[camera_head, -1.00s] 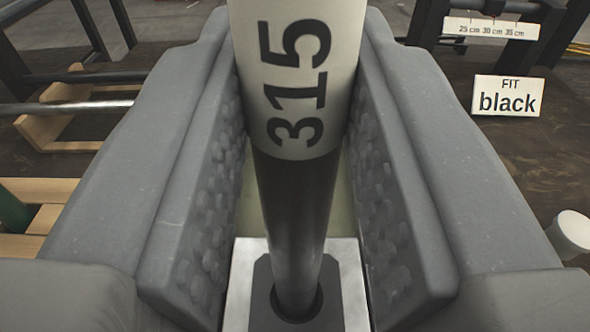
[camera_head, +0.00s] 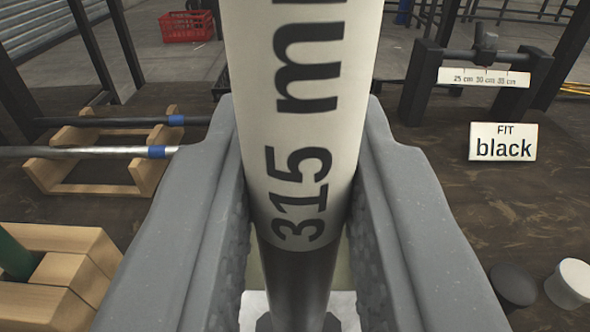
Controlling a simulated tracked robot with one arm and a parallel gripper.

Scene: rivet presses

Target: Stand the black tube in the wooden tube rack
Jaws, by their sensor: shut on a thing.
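The black tube (camera_head: 298,275) stands upright between the jaws of my gripper (camera_head: 300,215). My gripper is shut on it, around the lower edge of its white "315 mm" label (camera_head: 300,120). The tube's top is out of view. Its lower end runs down to a pale metal block (camera_head: 343,308) with a dark middle, at the bottom edge; the foot itself is cut off. A wooden rack (camera_head: 90,245) at the lower left has a green tube (camera_head: 14,258) standing in it.
A wooden cradle (camera_head: 60,178) at the left holds tubes lying flat. At the right are a "FIT black" sign (camera_head: 503,142), a dark stand with a length scale (camera_head: 484,77), a black round piece (camera_head: 513,286) and a white one (camera_head: 572,283). A red crate (camera_head: 187,26) is far back.

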